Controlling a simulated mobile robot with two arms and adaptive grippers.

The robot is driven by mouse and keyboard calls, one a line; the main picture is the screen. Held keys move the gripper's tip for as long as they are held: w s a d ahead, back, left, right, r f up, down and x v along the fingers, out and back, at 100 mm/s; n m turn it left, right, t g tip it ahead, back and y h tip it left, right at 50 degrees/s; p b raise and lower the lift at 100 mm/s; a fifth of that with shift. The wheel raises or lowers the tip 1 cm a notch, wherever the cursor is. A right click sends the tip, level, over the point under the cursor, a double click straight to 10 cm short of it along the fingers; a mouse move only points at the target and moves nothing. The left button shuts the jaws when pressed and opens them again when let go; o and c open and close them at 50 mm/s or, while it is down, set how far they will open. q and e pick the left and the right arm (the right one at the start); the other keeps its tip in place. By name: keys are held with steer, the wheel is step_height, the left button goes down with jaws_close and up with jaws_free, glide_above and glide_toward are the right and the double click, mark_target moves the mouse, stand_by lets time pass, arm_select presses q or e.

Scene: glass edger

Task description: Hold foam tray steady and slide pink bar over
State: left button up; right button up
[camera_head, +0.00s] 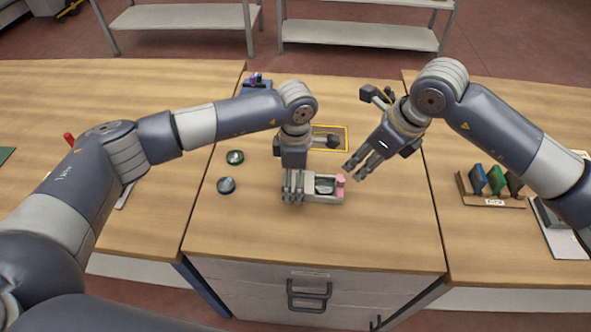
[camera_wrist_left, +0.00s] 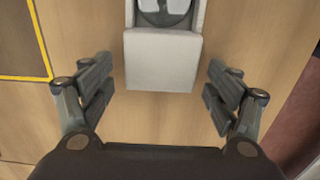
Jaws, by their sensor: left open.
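The pale grey foam tray (camera_head: 322,198) lies on the middle table with a dark-and-clear item in its recess. Its plain end block (camera_wrist_left: 163,62) shows in the left wrist view. The small pink bar (camera_head: 340,186) is at the tray's right end. My left gripper (camera_head: 293,190) is pointed down at the tray's left end. In the left wrist view it is open (camera_wrist_left: 160,95), with fingers on both sides and gaps between them and the block. My right gripper (camera_head: 354,170) is just right of and behind the pink bar, apparently apart from it; its finger gap is unclear.
A green-rimmed disc (camera_head: 235,157) and a dark round item (camera_head: 226,185) lie left of the tray. A yellow outlined area (camera_head: 347,138) is behind it. A wooden rack (camera_head: 492,201) with coloured plates stands on the right table. The table front is clear.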

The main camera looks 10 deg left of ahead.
arm_select(q)
steer(key=shift+f, duration=0.15)
steer(key=c, duration=1.1)
steer(key=shift+c, duration=0.2)
arm_select(e)
jaws_close()
steer(key=s+d+n, duration=0.1)
steer(key=d+n, duration=0.1)
steer(key=d, duration=0.6)
steer(key=shift+s+g+y, duration=0.25)
steer(key=shift+g+y, duration=0.15)
steer(key=shift+d, duration=0.1)
